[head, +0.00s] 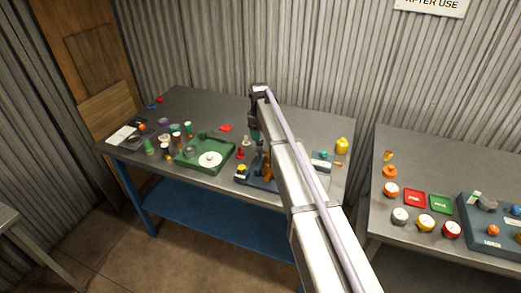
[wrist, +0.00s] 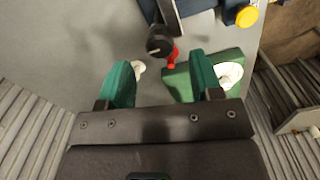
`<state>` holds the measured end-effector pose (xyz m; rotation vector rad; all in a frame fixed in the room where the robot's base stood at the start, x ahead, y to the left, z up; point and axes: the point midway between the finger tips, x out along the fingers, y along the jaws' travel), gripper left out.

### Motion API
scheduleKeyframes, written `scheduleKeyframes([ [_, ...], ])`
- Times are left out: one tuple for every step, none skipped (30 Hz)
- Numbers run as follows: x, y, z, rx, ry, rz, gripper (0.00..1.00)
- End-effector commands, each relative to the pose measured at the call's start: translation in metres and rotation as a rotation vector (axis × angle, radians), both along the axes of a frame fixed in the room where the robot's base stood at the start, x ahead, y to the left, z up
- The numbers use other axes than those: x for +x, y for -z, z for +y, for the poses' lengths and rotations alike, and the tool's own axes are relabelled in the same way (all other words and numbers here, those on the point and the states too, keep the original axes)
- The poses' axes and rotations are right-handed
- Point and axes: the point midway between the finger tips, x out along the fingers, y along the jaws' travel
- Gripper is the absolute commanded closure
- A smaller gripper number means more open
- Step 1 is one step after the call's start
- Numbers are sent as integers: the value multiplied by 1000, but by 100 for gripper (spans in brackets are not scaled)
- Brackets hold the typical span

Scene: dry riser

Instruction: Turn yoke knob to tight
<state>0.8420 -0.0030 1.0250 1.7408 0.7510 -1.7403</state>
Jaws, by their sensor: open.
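My gripper (wrist: 160,62) is open, with its two green fingers spread and nothing visible between them. In the head view my gripper (head: 254,132) is over the left table, above the far side of a blue-based fixture (head: 262,184). A dark round knob (wrist: 159,42) on that fixture shows in the wrist view, ahead of the fingertips and apart from them. I cannot tell for sure that it is the yoke knob, nor read its setting. A yellow knob (wrist: 246,15) sits at the fixture's corner. My arm hides part of the fixture in the head view.
A green tray (head: 218,165) with a white disc is left of the fixture; in the wrist view it lies by the right finger. A red piece (head: 240,153) and a white piece (head: 247,141) stand close by. Several small containers crowd the table's left. A second table is at right.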

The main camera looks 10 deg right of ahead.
Motion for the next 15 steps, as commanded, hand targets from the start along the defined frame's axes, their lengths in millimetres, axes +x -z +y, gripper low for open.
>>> scheduleKeyframes([
  [0,24,0,0,0,0,41],
  [0,30,0,0,0,0,41],
  [0,35,0,0,0,0,41],
  [0,38,0,0,0,0,41],
  [0,40,0,0,0,0,41],
  [0,42,0,0,0,0,41],
  [0,42,0,0,1,0,41],
  [0,42,0,0,1,0,41],
  [0,41,0,0,1,0,41],
  [0,40,0,0,1,0,41],
  [0,39,0,0,1,0,41],
  [0,39,0,0,1,0,41],
  [0,39,0,0,1,0,41],
  [0,39,0,0,1,0,41],
  [0,39,0,0,1,0,45],
])
